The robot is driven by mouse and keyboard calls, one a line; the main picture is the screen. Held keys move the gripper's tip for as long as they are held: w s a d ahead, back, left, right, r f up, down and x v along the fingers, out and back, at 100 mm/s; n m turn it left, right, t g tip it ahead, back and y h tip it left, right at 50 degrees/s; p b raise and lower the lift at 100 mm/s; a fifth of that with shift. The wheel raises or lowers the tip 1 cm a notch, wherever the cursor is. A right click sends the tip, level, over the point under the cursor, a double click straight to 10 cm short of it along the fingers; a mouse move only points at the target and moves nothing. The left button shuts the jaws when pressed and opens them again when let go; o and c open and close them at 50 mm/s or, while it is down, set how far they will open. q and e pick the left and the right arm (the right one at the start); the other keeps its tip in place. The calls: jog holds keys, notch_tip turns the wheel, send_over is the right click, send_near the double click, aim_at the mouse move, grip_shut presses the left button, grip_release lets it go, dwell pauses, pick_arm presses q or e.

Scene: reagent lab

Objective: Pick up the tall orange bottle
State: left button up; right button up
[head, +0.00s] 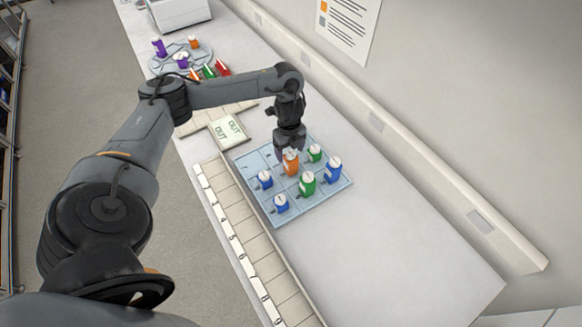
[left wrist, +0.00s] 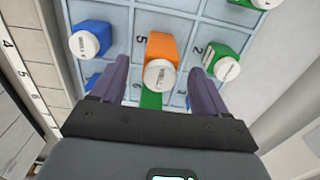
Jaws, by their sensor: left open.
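The tall orange bottle (head: 291,167) with a white cap stands in a cell of the light blue gridded tray (head: 333,196). My left gripper (head: 289,153) points down right over it, and its wrist hides part of the tray behind. In the left wrist view the orange bottle (left wrist: 161,47) shows between the two open fingers of my left gripper (left wrist: 160,68), with a gap on each side. I cannot tell how far down the bottle the fingertips reach. My right gripper is not in view.
Blue bottles (head: 265,179) and green bottles (head: 307,187) stand in nearby cells of the tray. A numbered rack (head: 233,233) runs along the left bench edge. A round holder (head: 163,65) with more bottles is farther back. The bench at front right is clear.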

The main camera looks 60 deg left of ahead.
aim_at(291, 160)
pick_arm(q)
jog(key=shift+d+f, duration=0.15)
jog(key=shift+f, duration=1.1)
jog(key=shift+d+f, duration=0.15)
jog(key=shift+f, duration=1.1)
jog(key=shift+c, duration=0.4)
jog(key=c, duration=1)
